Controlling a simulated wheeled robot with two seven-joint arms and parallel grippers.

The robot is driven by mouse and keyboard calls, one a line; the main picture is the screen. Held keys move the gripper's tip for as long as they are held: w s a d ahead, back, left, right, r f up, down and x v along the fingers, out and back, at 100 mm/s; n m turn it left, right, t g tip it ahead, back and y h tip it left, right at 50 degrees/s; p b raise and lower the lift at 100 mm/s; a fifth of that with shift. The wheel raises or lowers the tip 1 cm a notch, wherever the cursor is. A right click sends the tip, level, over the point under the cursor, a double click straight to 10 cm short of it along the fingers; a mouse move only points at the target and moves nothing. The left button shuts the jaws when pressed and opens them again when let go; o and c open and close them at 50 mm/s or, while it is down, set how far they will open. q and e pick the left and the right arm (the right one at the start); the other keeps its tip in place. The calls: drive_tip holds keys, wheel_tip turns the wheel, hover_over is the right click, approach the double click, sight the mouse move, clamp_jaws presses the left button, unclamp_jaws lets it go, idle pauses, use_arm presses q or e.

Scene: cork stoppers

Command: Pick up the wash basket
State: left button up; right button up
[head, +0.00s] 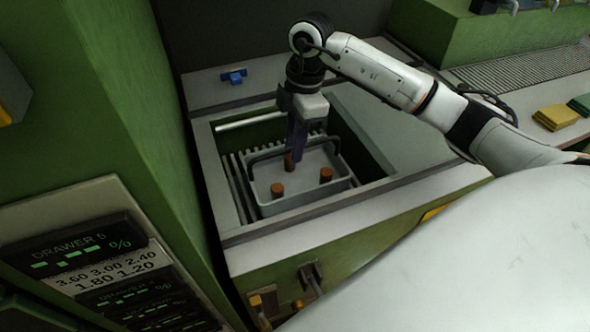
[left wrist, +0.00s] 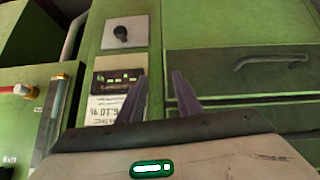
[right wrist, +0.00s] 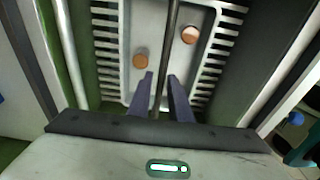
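The wash basket (head: 300,200) is a shallow grey tray with a dark bar handle (head: 265,154) arching over it. It sits in a sunken bay and holds brown cork stoppers (head: 326,175). My right gripper (head: 296,158) points down over the basket at its handle. In the right wrist view the handle (right wrist: 172,40) runs between the two fingers of the right gripper (right wrist: 161,75). The fingers stand apart, one on each side of the bar; contact is not clear. My left gripper (left wrist: 160,73) is open and empty, facing a green cabinet front.
The bay has a light rim (head: 215,180) and slatted ribs around the basket. A blue fitting (head: 233,76) lies on the ledge behind. A green cabinet with a drawer display (head: 90,245) stands close on the left. Yellow pads (head: 556,117) lie far right.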

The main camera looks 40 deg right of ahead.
hover_over(294, 180)
wheel_tip(294, 180, down, 5)
clamp_jaws()
drive_tip(key=shift+r, duration=0.1)
